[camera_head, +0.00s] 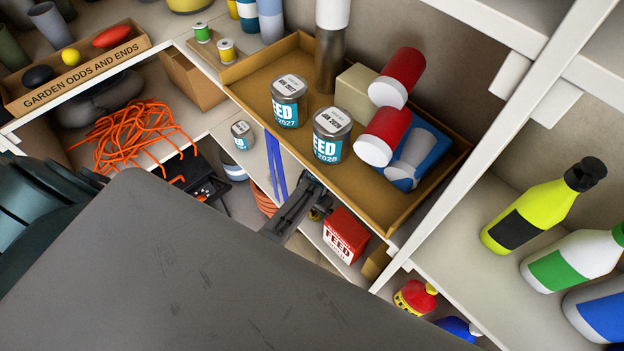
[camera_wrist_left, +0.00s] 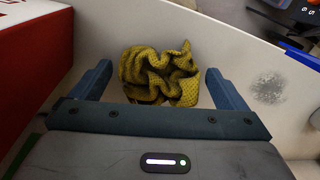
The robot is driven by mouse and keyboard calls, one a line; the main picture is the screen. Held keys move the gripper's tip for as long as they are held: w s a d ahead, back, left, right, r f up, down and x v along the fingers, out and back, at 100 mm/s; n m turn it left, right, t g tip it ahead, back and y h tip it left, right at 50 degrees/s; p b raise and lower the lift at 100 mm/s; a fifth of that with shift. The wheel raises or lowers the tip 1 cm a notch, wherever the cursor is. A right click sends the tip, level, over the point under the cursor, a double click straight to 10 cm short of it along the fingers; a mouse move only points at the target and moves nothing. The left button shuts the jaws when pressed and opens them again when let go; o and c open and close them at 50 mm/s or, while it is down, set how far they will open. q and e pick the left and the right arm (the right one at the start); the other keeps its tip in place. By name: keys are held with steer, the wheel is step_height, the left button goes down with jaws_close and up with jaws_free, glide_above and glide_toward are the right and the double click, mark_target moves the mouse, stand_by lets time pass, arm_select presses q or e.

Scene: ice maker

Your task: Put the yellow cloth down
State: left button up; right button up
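The yellow cloth (camera_wrist_left: 160,74) lies crumpled on a pale shelf surface (camera_wrist_left: 215,45) in the left wrist view. My left gripper (camera_wrist_left: 158,82) is open, with one finger on each side of the cloth and a visible gap between each finger and the cloth. In the head view this gripper (camera_head: 298,207) is over the lower shelf, partly hidden by my large grey arm link. My right gripper is not in view.
A red feed box (camera_head: 345,236) stands close to the gripper; a red side also shows in the wrist view (camera_wrist_left: 35,55). A cardboard tray (camera_head: 258,75) with feed cans and red-capped containers is above. An orange cord (camera_head: 130,135) and blue strips (camera_head: 275,165) lie left.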

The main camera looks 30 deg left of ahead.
arm_select(q)
steer(key=shift+r, duration=0.2)
step_height(320, 180, up, 12)
steer(key=d, duration=0.1)
steer(key=shift+d+b, duration=0.15)
steer(key=shift+b, duration=0.15)
steer(key=shift+f, duration=0.15)
stand_by(0.5)
